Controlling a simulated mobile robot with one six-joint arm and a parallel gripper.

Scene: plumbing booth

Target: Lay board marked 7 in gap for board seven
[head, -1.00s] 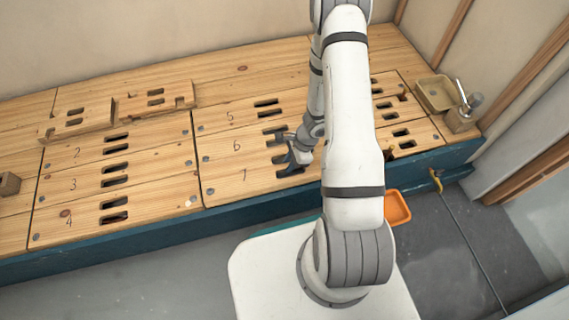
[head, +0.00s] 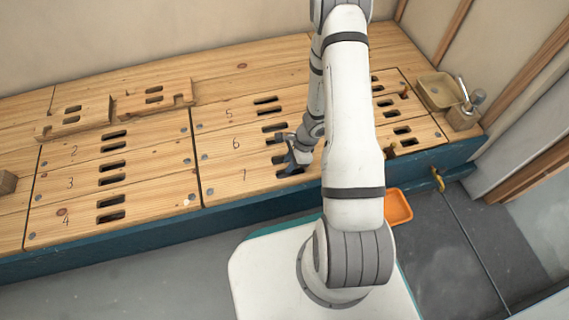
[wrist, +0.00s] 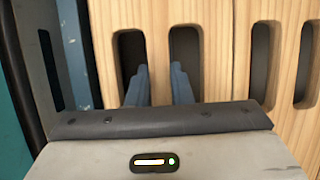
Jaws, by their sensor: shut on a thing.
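The board marked 7 (head: 235,182) lies in the front row of the wooden bench top, in front of the board marked 6 (head: 225,150). It looks about level with its neighbour. My gripper (head: 290,166) is low over its right part, at its slots. In the wrist view my fingers (wrist: 158,85) point down at two dark slots and are shut on the wood bar between them, part of board 7 (wrist: 157,30). The fingertips are hidden in the slots. My arm covers the board's right end, and I cannot tell whether it is fully seated.
Boards 2, 3 and 4 (head: 150,208) lie flush to the left. A tan basin (head: 437,92) and an orange tray (head: 397,207) are to the right.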

